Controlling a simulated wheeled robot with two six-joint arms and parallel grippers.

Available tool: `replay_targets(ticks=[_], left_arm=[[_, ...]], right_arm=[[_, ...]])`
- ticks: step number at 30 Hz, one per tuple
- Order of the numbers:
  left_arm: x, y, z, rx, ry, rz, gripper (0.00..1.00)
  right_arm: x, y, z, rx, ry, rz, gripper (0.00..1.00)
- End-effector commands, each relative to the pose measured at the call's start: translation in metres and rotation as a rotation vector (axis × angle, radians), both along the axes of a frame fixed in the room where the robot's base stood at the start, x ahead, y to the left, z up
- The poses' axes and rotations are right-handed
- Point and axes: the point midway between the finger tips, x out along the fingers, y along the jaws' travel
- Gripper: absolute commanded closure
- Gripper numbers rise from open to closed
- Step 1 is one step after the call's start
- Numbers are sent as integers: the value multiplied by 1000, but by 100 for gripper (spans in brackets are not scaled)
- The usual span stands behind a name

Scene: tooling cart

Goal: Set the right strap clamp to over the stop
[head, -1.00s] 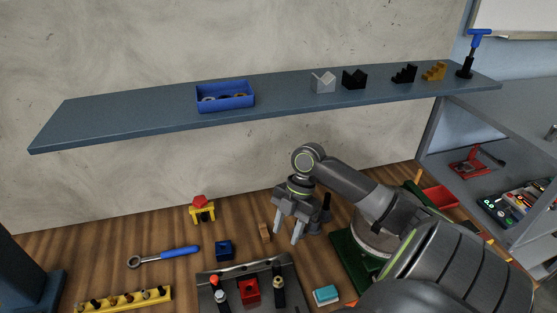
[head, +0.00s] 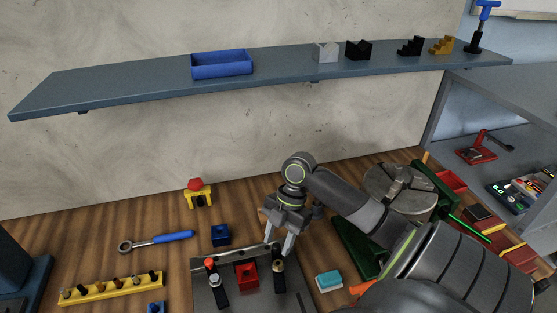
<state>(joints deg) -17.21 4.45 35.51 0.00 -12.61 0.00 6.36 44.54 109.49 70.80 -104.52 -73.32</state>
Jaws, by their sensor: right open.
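A dark grey fixture plate (head: 211,266) lies on the wooden bench at the bottom of the head view. The right strap clamp (head: 280,284) is a dark bar with a tan-topped knob on the plate's right side. A left clamp (head: 219,286) with a red-orange knob stands opposite. A red block (head: 247,277) sits between them; I cannot tell which part is the stop. My right gripper (head: 278,248) is open, pointing down, its fingertips just above and behind the right clamp's knob. No contact with the clamp can be made out. My left gripper is out of view.
A light-blue block (head: 329,281) lies right of the plate. A dark blue block (head: 221,234), a blue-handled wrench (head: 157,241), a yellow peg rack (head: 111,288) and a yellow stand (head: 198,193) lie left and behind. A shelf (head: 130,86) runs above along the wall.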

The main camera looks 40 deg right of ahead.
Motion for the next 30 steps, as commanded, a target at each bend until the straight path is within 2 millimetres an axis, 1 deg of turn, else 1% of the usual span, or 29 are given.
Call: replay_targets(ticks=[5,12,14,15,23,30], left_arm=[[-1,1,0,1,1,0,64],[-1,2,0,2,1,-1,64],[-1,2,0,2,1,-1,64],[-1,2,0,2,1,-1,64],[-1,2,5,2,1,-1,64],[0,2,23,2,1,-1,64]], right_arm=[[0,0,0,0,0,0,59],[0,0,0,0,0,0,90],[0,0,0,0,0,0,98],[0,0,0,0,0,0,100],[-1,-1,2,0,-1,-26,100],[-7,-5,4,0,3,-148,100]])
